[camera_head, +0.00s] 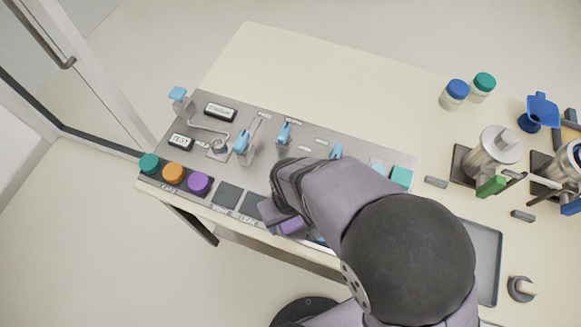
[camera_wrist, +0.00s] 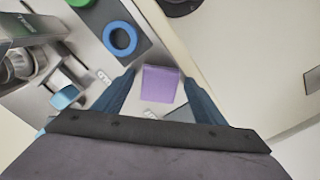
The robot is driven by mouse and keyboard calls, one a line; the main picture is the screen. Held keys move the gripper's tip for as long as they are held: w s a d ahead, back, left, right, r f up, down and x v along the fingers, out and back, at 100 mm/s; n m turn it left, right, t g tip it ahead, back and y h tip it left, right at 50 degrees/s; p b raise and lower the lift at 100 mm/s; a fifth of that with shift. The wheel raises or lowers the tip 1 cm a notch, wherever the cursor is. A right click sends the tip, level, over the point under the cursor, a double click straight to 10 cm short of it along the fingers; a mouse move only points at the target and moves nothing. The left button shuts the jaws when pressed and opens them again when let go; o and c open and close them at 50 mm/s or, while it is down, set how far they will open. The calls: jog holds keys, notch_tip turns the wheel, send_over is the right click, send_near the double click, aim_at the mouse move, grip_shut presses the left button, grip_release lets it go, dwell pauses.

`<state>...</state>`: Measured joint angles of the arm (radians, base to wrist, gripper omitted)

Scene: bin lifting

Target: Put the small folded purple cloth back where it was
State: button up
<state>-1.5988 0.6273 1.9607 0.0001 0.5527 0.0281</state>
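The small folded purple cloth (camera_wrist: 160,84) shows as a flat square in the wrist view, between the blue fingers of my gripper (camera_wrist: 160,76). A gap shows on each side of it, so the fingers look open and not closed on it. I cannot tell its height against the fingertips. In the head view the cloth (camera_head: 291,225) shows partly, at the front edge of the grey panel (camera_head: 330,146), next to my gripper (camera_head: 284,212). My arm hides much of the panel there.
Dark square pads (camera_head: 227,195) and green, orange and purple round buttons (camera_head: 173,173) line the panel's front left. A blue ring (camera_wrist: 120,40) is close to the cloth. Light-blue levers (camera_head: 242,142) stand up from the panel. Jars (camera_head: 455,94) and metal canisters (camera_head: 494,151) stand at the right.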

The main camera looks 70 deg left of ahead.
aim_at(290, 221)
jog(key=shift+r, duration=0.1)
notch_tip(290, 221, up, 12)
jog(key=b, duration=0.3)
jog(key=w+d+m, duration=0.4)
jog(key=w+d, duration=0.3)
jog(key=w, duration=0.3)
jog(key=w+d+m, duration=0.4)
jog(key=w+d, duration=0.2)
jog(key=w, duration=0.5)
jog(key=w+d+f+m, duration=0.1)
jog(key=d+m, duration=0.4)
jog(key=d, duration=0.8)
jog(key=w+d+f+m, duration=0.1)
jog(key=d+m, duration=0.4)
jog(key=d, duration=0.8)
jog(key=shift+d+f, duration=0.15)
jog(key=shift+f, duration=0.75)
